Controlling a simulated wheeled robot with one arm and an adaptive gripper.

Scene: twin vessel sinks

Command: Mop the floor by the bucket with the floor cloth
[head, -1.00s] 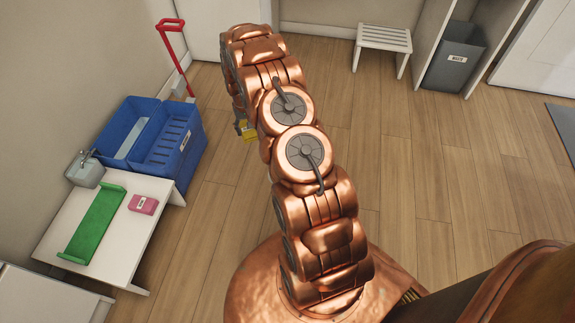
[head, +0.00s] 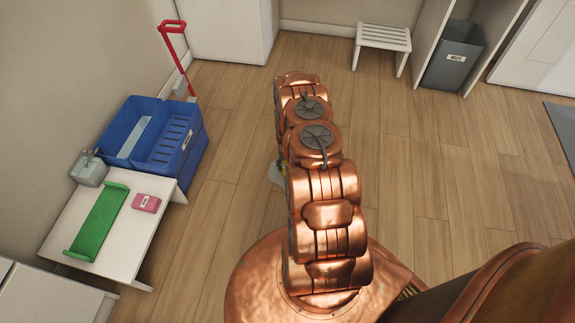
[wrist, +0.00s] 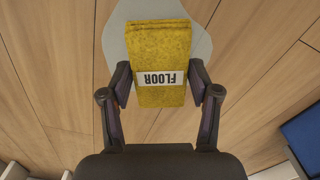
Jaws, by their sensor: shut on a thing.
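My gripper (wrist: 163,90) is shut on the yellow floor cloth (wrist: 163,45), a folded block with a white label reading FLOOR. A pale grey patch (wrist: 118,40) on the wooden floor shows around the cloth's far end in the wrist view; I cannot tell whether the cloth touches it. In the head view my arm hides the gripper and most of the cloth, and part of the patch (head: 275,174) shows left of the arm. The blue bucket (head: 196,158), with two basins, stands to the left by the wall; a blue part shows in the wrist view (wrist: 303,135).
A red handle (head: 171,42) rises behind the bucket. A low white table (head: 130,238) at left holds a green tray (head: 100,222), a pink block (head: 147,203) and a grey dispenser (head: 89,171). A slatted stool (head: 384,37) and grey bin (head: 452,58) stand at the back. The middle floor is clear.

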